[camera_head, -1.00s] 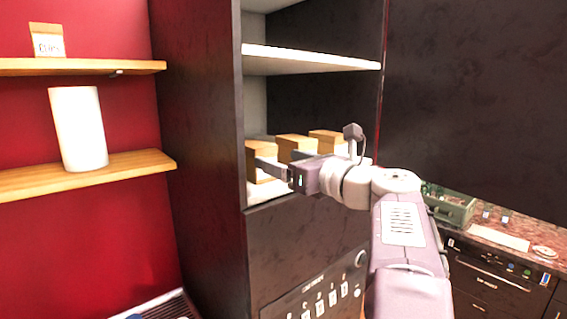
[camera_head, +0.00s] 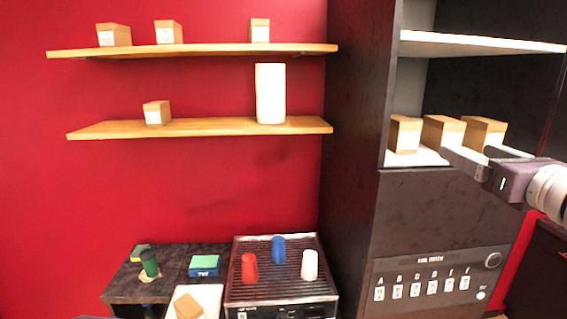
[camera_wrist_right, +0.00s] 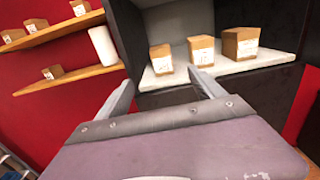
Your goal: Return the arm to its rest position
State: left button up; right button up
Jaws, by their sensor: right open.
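My right gripper (camera_head: 474,158) is at the right edge of the head view, in front of the cabinet's lower open shelf. Its two fingers are apart and nothing is between them. In the right wrist view the spread fingers (camera_wrist_right: 165,95) point toward the same shelf. Three wooden blocks with white labels stand on that shelf: a left one (camera_head: 405,134), a middle one (camera_head: 442,131) and a right one (camera_head: 484,132). The gripper appears apart from them. My left gripper does not show.
The dark cabinet (camera_head: 350,150) stands right of the red wall. Wooden shelves (camera_head: 200,128) hold small boxes and a white cylinder (camera_head: 270,93). Below, a ribbed tray machine (camera_head: 280,293) carries red, blue and white cups. A lettered panel (camera_head: 430,280) is under the cabinet shelf.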

jog(key=w+a+f+n+g+y+b, duration=0.1)
jog(key=w+a+f+n+y+b, duration=0.1)
jog(key=w+a+f+y, duration=0.3)
jog(key=s+a+f+n+g+b, duration=0.1)
jog(key=a+f+n+g+b, duration=0.15)
jog(key=a+f, duration=0.5)
jog(key=a+f+n+g+y+b, duration=0.15)
jog(key=a+f+g, duration=0.25)
jog(key=f, duration=0.7)
jog(key=s+a+f+n+g+b, duration=0.1)
jog(key=a+f+n+g, duration=0.15)
jog(key=a+f, duration=0.55)
jog(key=s+f+n+g+h+b, duration=0.1)
jog(key=s+f+n+g, duration=0.1)
jog(key=s+f+n, duration=0.35)
jog(key=s+f+n+g+h, duration=0.1)
jog(key=s+f+n+g, duration=0.1)
jog(key=f, duration=0.7)
jog(key=s+f+n+g+h+b, duration=0.1)
jog(key=s+f+n+g+h, duration=0.1)
jog(key=s+f+n, duration=0.35)
jog(key=s+d+f+n+g+h, duration=0.1)
jog(key=s+d+f+n+h, duration=0.2)
jog(key=d+f+n, duration=0.4)
jog(key=shift+s+d+f+n, duration=0.3)
jog(key=shift+d+n, duration=0.2)
jog(key=shift+n, duration=2.75)
